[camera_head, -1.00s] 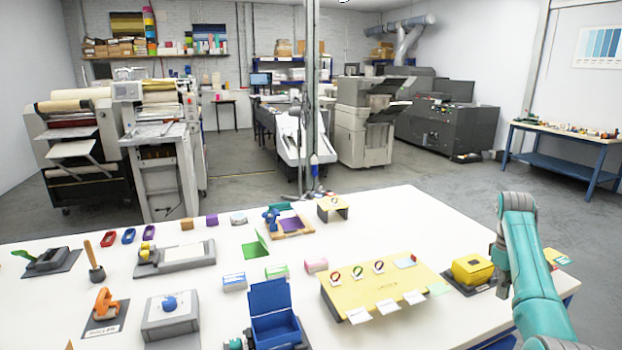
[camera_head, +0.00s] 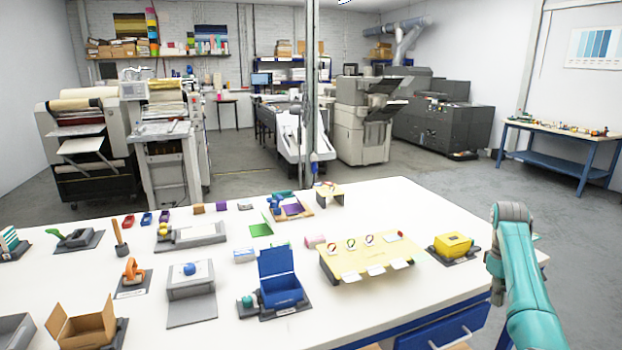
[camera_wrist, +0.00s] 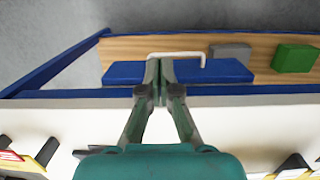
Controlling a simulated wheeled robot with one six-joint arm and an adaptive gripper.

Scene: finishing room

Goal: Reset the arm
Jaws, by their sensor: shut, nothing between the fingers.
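My teal arm stands at the right of the head view, beside the table's right end; my gripper is outside that view. In the wrist view my gripper (camera_wrist: 159,72) points down past the white table's edge, its two fingers together and nothing between them. Beneath the fingertips lies a blue drawer front (camera_wrist: 122,73) with a pale handle (camera_wrist: 190,54). The blue drawer (camera_head: 440,330) also shows at the table's front right in the head view. I cannot tell whether the fingers touch the handle.
The white table (camera_head: 400,220) carries a blue open box (camera_head: 281,290), a yellow board with rings (camera_head: 370,257), a yellow block (camera_head: 453,245) and a cardboard box (camera_head: 88,325).

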